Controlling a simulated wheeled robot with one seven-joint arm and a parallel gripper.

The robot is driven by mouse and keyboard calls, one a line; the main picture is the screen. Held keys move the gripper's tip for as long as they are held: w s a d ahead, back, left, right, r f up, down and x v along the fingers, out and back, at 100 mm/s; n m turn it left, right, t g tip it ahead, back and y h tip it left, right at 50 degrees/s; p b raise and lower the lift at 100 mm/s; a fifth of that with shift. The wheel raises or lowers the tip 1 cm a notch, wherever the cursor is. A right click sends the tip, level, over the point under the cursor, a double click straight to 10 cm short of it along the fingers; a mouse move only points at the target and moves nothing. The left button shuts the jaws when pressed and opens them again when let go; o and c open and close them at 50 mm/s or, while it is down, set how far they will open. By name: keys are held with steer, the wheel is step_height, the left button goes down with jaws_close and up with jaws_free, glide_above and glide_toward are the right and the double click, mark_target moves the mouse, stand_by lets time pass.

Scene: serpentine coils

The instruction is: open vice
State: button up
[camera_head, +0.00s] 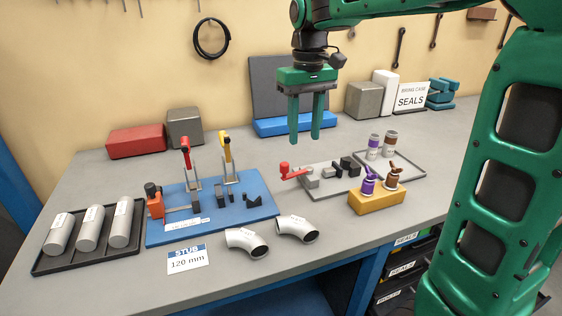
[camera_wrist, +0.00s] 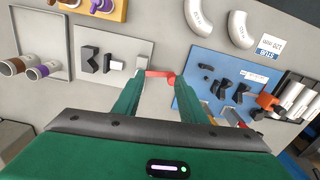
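The vice (camera_head: 312,177) is a small light-grey block set with a red crank handle at its left end, on a light-grey plate (camera_head: 318,191) right of the blue plate. Its red handle (camera_wrist: 160,74) shows between my fingertips in the wrist view, with the grey block (camera_wrist: 143,62) beside it. Dark blocks (camera_head: 349,166) stand to its right; the gap between the jaws is hard to make out. My gripper (camera_head: 305,138) points down, open and empty, above the bench behind the vice. It also shows open in the wrist view (camera_wrist: 160,84).
A blue plate (camera_head: 215,222) carries upright red and yellow toggle levers and an orange clamp (camera_head: 155,205). A yellow block (camera_head: 377,203) with fittings and a tray (camera_head: 410,169) with cylinders stand right of the vice. Two pipe elbows (camera_head: 248,241) lie in front.

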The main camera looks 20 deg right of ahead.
mark_target(284, 164)
steer(key=w+a+n, duration=0.1)
steer(key=w+a, duration=0.2)
steer(key=a, duration=0.1)
step_height(284, 164, down, 10)
steer(key=shift+d+r, duration=0.1)
steer(key=shift+r, duration=0.05)
stand_by(0.3)
jaws_close()
